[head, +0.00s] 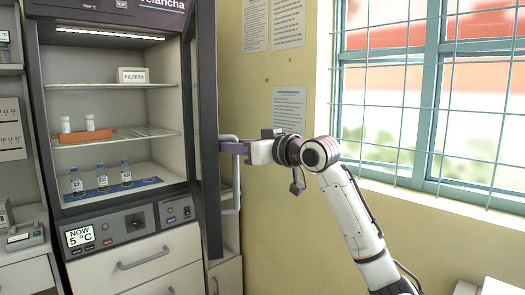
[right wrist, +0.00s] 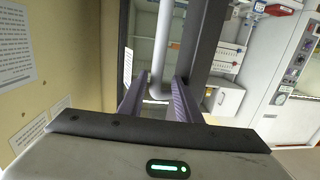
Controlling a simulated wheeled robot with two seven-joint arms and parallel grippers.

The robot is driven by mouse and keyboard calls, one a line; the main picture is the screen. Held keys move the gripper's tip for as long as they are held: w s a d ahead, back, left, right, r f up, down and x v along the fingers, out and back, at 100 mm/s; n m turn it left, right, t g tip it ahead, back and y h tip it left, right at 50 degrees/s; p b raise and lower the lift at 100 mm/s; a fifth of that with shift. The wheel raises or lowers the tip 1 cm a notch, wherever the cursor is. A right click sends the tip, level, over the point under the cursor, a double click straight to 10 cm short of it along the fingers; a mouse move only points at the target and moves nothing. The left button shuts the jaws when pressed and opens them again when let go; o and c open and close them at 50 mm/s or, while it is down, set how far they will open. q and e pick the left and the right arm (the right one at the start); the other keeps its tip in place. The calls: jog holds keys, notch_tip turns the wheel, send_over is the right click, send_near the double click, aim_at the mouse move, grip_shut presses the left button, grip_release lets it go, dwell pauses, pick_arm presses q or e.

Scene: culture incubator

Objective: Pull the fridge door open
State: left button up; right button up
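The fridge (head: 110,55) stands at the left of the head view, and its shelves show unobstructed. Its dark-framed door (head: 207,130) is swung out on the right side and seen nearly edge-on. The pale vertical door handle (head: 236,190) is on the door's right face; it also shows in the right wrist view (right wrist: 166,45). My right gripper (head: 236,147) is at the upper part of the handle. In the right wrist view its purple fingers (right wrist: 158,92) are apart, with the handle between them and small gaps showing. My left gripper is out of view.
Inside the fridge are a filters box (head: 132,75), an orange rack (head: 85,136) with white bottles, and blue-capped bottles (head: 101,176) on a blue mat. A drawer (head: 140,262) is below. A barred window (head: 430,100) and yellow wall (head: 262,90) are to the right.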

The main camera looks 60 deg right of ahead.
jog(key=s+d+b, duration=0.2)
jog(key=s+d, duration=0.1)
jog(key=s, duration=0.2)
jog(key=shift+s+d+r+b, duration=0.2)
jog(key=shift+s+d+b, duration=0.1)
jog(key=shift+s+b, duration=0.1)
dwell(0.5)
